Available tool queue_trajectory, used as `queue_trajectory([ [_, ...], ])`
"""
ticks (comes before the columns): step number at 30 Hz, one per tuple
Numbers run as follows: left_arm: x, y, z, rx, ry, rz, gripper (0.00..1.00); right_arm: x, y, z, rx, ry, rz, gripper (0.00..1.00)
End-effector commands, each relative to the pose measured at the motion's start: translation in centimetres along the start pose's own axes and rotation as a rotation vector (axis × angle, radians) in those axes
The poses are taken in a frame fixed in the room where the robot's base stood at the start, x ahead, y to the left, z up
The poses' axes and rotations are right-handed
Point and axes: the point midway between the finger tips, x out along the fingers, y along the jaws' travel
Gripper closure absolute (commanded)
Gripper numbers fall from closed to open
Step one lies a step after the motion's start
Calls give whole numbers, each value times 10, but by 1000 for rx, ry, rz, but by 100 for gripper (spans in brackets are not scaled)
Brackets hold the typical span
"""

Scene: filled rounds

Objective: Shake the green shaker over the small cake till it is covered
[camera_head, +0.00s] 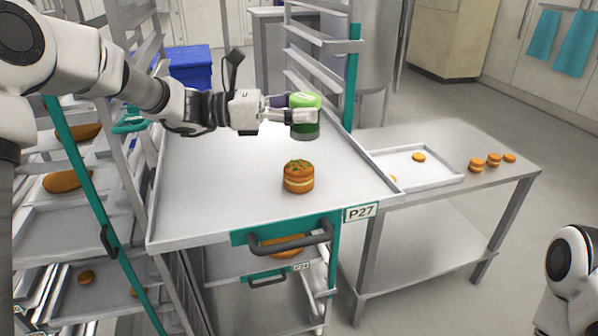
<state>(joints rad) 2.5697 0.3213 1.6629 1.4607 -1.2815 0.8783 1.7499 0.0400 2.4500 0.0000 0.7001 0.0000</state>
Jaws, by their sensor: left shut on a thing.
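The small cake (299,180), a layered round with a pale filling, stands on the grey top of the rack. Green bits lie scattered on part of its top. My left gripper (304,112) is shut on the green shaker (306,100), which has a bright green upper part and a darker lower part. The shaker is in the air, behind the cake in the picture and apart from it. It looks roughly upright. Part of it is hidden by the gripper fingers. My right gripper is out of view; only a piece of the right arm shows at the lower right.
The rack top (220,180) is clear around the cake. A side table (450,160) at the right holds a tray (437,183) and several small filled rounds (493,160). A rack with loaded trays (60,228) stands at the left. A blue crate (190,66) is behind.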

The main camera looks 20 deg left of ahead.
Motion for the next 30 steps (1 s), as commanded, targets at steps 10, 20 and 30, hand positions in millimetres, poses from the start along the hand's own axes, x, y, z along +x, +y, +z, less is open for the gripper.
queue_trajectory([
  [10, 0, 0, 24, 1, 0, 0, 83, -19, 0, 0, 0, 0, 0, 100],
  [20, 0, 0, 34, 1, 0, 0, 83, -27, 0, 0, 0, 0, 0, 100],
  [30, 0, 0, 34, 1, 0, 0, 83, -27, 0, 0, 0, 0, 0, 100],
])
